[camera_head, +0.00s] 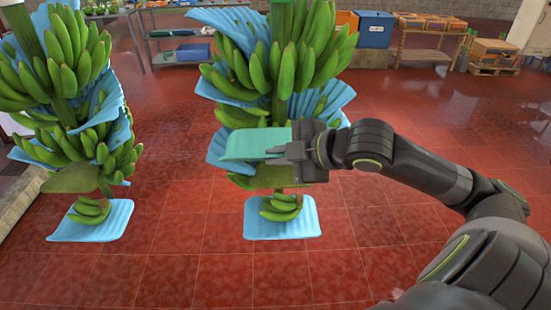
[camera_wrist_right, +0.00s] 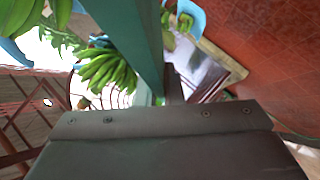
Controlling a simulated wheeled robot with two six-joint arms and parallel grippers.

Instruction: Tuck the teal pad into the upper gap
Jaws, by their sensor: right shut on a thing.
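The teal pad (camera_head: 248,145) is a flat sheet held roughly level in front of the lower part of the middle hanging banana stem (camera_head: 262,70). My right gripper (camera_head: 284,152) is shut on the pad's right edge. In the right wrist view the pad (camera_wrist_right: 130,35) shows nearly edge-on, running up from the gripper. Green banana hands and blue sheets (camera_head: 225,88) alternate down the stem. The pad and gripper cover part of the stem, so I cannot tell where the upper gap lies behind them. My left gripper is not in view.
Another banana stem (camera_head: 65,75) with blue sheets hangs at the left. Below the middle stem, a small banana hand (camera_head: 281,207) is by a light blue sheet (camera_head: 283,230). Shelves and crates (camera_head: 430,25) stand far back. Red tiled floor is open around.

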